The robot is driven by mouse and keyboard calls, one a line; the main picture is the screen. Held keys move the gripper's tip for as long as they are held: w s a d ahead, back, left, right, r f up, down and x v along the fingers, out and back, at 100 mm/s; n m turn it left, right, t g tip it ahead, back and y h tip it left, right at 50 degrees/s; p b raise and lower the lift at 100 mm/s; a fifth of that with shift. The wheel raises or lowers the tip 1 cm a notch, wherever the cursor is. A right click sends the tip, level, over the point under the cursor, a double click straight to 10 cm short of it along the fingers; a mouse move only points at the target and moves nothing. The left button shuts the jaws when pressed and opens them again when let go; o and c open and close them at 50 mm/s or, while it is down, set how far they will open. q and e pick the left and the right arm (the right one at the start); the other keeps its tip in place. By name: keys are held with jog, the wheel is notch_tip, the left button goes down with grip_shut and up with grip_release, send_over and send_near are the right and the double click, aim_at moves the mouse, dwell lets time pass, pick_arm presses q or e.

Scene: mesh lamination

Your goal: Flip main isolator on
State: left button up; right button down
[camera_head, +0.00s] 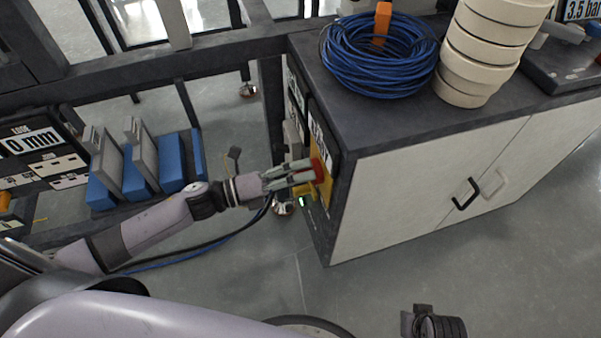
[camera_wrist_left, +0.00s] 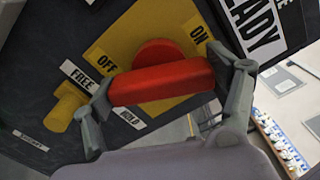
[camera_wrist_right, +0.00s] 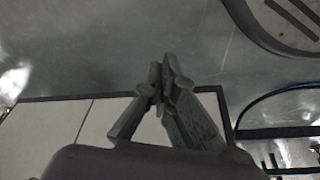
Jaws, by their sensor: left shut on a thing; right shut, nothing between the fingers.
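The main isolator is a red rotary handle (camera_wrist_left: 162,82) on a yellow plate (camera_wrist_left: 125,38) marked OFF and ON, on the side of a dark cabinet panel. In the left wrist view the handle's bar lies across the picture, slightly tilted, below both labels. My left gripper (camera_head: 308,172) is shut on the red handle, one finger at each end of the bar. In the head view the red handle (camera_head: 318,170) is partly hidden by the fingers. My right gripper (camera_wrist_right: 162,92) is shut and empty, well away from the panel over the floor.
A yellow knob (camera_wrist_left: 68,105) near FREE and HOLD labels sits beside the plate. The cabinet's top (camera_head: 375,125) carries a blue cable coil (camera_head: 375,70) and stacked cream rings (camera_head: 465,72). A bench with blue blocks (camera_head: 172,175) stands left.

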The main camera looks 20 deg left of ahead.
pick_arm(q)
jog(key=n+p, duration=0.3)
jog(key=n, duration=0.1)
jog(key=shift+n, duration=0.4)
pick_arm(e)
jog(key=s+f, duration=0.5)
jog(key=f, duration=0.6)
jog(key=shift+d+g, duration=0.3)
jog(key=shift+d, duration=0.05)
pick_arm(q)
jog(key=o, duration=1.2)
jog(key=shift+c, duration=0.2)
